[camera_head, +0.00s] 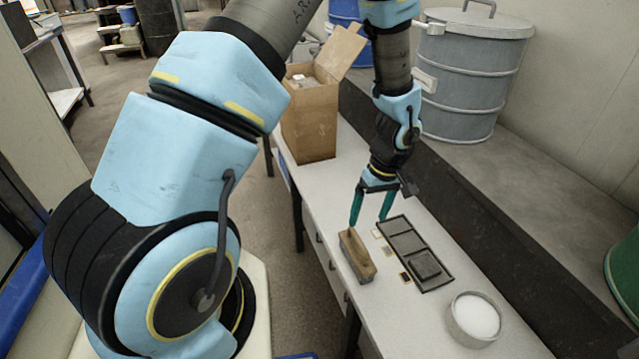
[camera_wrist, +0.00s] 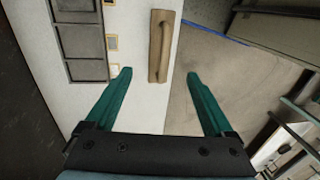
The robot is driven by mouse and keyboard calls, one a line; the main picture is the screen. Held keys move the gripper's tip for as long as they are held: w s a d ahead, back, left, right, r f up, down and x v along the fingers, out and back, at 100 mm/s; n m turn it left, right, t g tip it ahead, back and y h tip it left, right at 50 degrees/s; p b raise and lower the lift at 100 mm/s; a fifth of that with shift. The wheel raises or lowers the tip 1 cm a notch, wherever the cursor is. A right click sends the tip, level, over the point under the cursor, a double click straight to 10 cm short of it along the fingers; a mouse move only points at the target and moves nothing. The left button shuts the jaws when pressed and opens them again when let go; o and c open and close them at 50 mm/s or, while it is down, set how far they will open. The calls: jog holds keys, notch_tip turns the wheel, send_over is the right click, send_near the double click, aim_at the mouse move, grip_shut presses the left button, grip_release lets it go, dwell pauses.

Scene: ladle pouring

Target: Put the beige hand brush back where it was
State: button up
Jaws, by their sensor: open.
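The beige hand brush (camera_head: 357,255) lies on the white table close to its front edge, left of a dark tray. In the wrist view the brush (camera_wrist: 161,47) shows from above, with its long handle on top, ahead of the fingertips and between their lines. My gripper (camera_head: 371,205) is open and empty, above the table just behind the brush. Its two green fingers (camera_wrist: 158,76) are spread apart and do not appear to touch the brush.
The dark compartmented tray (camera_head: 400,226) lies right of the brush, with small tiles (camera_head: 405,277) between them. A round container of white material (camera_head: 475,316) stands at the near right. An open cardboard box (camera_head: 309,115) stands at the table's far end.

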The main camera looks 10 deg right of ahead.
jog(key=w+a+r+m, duration=0.1)
jog(key=w+a+r, duration=0.4)
jog(key=a+r, duration=0.7)
jog(key=s+a+r+m+t+h, duration=0.1)
jog(key=s+a+r, duration=0.1)
jog(key=a+r, duration=0.2)
jog(key=s+a+r+m, duration=0.1)
jog(key=a+r, duration=0.3)
jog(key=a, duration=0.7)
jog(key=shift+s+a+t+h, duration=0.15)
jog(key=shift+s+t+h, duration=0.25)
jog(key=shift+s, duration=0.15)
jog(key=shift+c, duration=0.4)
